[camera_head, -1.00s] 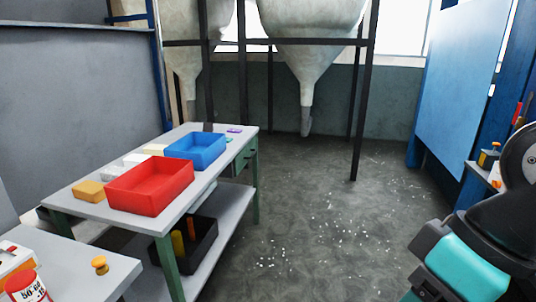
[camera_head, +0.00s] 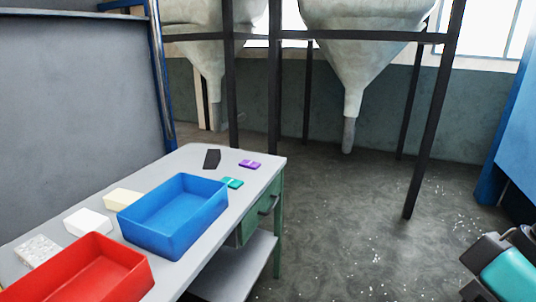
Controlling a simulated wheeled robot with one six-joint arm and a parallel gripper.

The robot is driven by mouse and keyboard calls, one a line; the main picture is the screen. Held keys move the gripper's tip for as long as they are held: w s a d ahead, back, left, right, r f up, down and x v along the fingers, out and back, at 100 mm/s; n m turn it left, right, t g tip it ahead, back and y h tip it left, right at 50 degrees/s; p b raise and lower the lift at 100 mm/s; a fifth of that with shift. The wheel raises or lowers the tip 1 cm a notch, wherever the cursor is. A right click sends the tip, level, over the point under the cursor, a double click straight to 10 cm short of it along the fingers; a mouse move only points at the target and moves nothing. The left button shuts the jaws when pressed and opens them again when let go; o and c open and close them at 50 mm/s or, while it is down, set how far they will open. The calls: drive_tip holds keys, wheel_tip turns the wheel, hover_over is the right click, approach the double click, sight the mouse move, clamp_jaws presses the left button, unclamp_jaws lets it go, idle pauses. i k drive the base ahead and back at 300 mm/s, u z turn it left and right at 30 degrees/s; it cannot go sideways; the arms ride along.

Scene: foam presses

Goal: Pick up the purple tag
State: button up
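The purple tag (camera_head: 250,164) lies flat near the far right corner of the grey-topped table (camera_head: 262,178). A teal tag (camera_head: 232,183) lies just in front of it, a little apart. A dark block (camera_head: 212,158) is to its left. Part of my arm, black and teal, shows at the lower right edge, well away from the table. My gripper is out of the picture.
A blue bin (camera_head: 172,215) and a red bin (camera_head: 80,278) stand on the table. Foam blocks (camera_head: 88,222) lie along its left side. Dark posts (camera_head: 433,120) hold hoppers behind. The floor (camera_head: 345,230) right of the table is open, with white specks.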

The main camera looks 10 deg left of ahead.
sight(246, 163)
drive_tip(key=i, duration=3.3)
drive_tip(key=u, duration=2)
